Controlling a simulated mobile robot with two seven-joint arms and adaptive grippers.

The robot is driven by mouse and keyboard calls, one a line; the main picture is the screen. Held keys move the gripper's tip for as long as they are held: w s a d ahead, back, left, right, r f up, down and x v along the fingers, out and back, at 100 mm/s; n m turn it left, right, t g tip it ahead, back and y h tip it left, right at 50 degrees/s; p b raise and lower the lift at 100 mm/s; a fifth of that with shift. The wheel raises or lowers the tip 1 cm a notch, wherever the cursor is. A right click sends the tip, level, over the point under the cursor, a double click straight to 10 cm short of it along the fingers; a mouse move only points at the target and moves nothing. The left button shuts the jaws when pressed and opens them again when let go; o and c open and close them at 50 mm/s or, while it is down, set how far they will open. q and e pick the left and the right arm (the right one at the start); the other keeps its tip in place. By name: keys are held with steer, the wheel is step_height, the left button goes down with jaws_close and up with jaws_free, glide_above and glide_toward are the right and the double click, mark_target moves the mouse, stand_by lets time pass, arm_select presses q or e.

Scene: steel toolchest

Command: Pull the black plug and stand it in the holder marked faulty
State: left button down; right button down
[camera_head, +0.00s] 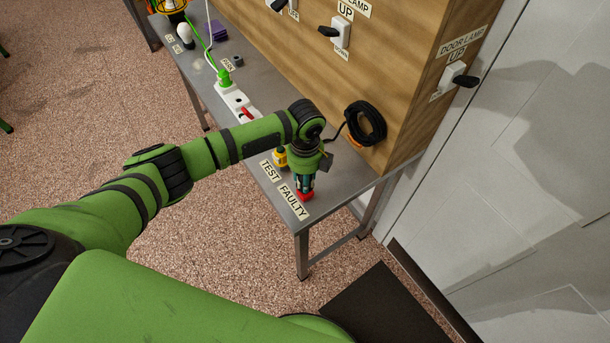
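My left gripper (304,184) points down at the front end of the steel bench, just above a small red holder (305,196) beside the FAULTY label (293,201). Its fingers are small and dark here, and I cannot tell whether they are open or shut. I cannot make out the black plug; the gripper and wrist may hide it. A black cable (366,124) hangs coiled on the wooden board, and its loose end runs left behind my wrist. A yellow holder (280,159) stands by the TEST label (270,171), partly behind my arm. My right gripper is not in view.
A white power strip (233,97) holds a green plug (225,78) and has a red switch (247,113); my arm covers its near end. The wooden board (415,80) with switches rises behind the bench (340,183). A grey door (520,160) stands at right.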

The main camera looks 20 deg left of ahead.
arm_select(q)
steer(key=shift+f+b, duration=0.75)
steer(key=shift+f, duration=0.6)
steer(key=c, duration=0.8)
jaws_free()
steer(key=shift+o, duration=0.2)
step_height(320, 180, up, 12)
steer(key=shift+r, duration=0.1)
steer(key=shift+s+d, duration=0.1)
